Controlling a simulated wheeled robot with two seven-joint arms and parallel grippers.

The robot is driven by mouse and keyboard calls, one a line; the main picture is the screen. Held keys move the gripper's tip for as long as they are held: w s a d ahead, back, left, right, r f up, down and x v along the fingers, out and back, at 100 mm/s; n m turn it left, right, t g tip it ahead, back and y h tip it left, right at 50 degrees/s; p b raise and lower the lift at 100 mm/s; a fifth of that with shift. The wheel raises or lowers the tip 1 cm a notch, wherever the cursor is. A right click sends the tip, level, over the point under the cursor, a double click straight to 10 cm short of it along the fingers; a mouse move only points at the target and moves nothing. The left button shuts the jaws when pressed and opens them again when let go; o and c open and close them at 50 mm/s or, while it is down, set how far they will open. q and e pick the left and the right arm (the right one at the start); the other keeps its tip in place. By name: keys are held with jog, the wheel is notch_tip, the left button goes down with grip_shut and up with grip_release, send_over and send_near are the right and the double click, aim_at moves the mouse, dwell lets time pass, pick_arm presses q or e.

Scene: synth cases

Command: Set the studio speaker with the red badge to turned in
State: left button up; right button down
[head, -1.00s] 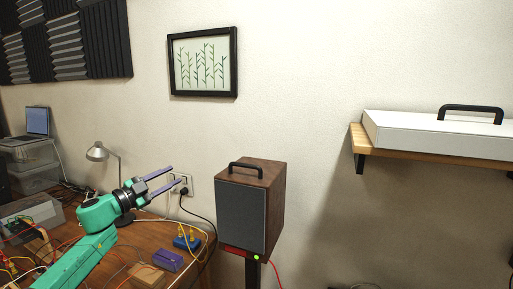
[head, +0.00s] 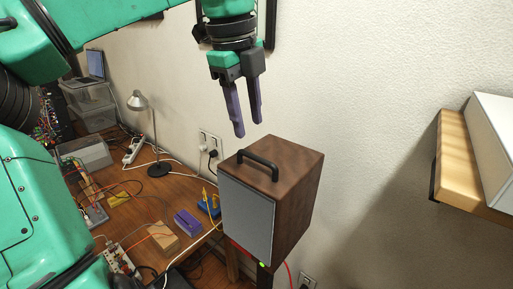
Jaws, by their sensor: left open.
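The studio speaker (head: 285,195) is a dark wood box with a grey front grille (head: 246,220) and a black carry handle (head: 258,163) on its top. It stands on a dark post, with a red strip and a green light (head: 263,265) just under its lower front edge. The grille faces toward me and somewhat left. My left gripper (head: 248,128) points down above the speaker's rear top edge and handle, apart from it. Its two purple fingers are spread and empty. My right gripper is out of the frame.
A wooden desk at left holds a lamp (head: 155,135), a purple box (head: 188,223), a blue block (head: 209,204) and loose cables. A wall shelf (head: 462,165) with a white case (head: 495,140) juts in at right. The wall between is bare.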

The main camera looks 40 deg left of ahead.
aim_at(259, 159)
pick_arm(q)
jog(key=x, duration=0.2)
jog(key=w+p+x, duration=0.1)
jog(key=x, duration=0.5)
jog(key=shift+w+d, duration=0.3)
jog(key=shift+w, duration=0.05)
jog(key=shift+f, duration=0.25)
jog(key=shift+s+a, duration=0.2)
jog(key=shift+s, duration=0.25)
jog(key=shift+c, duration=0.4)
jog(key=c, duration=0.6)
jog(key=shift+w+d, duration=0.1)
jog(key=shift+w, duration=0.1)
grip_shut()
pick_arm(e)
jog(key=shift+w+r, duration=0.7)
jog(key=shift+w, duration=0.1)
pick_arm(q)
jog(key=shift+s+f, duration=0.1)
jog(key=shift+f, duration=0.05)
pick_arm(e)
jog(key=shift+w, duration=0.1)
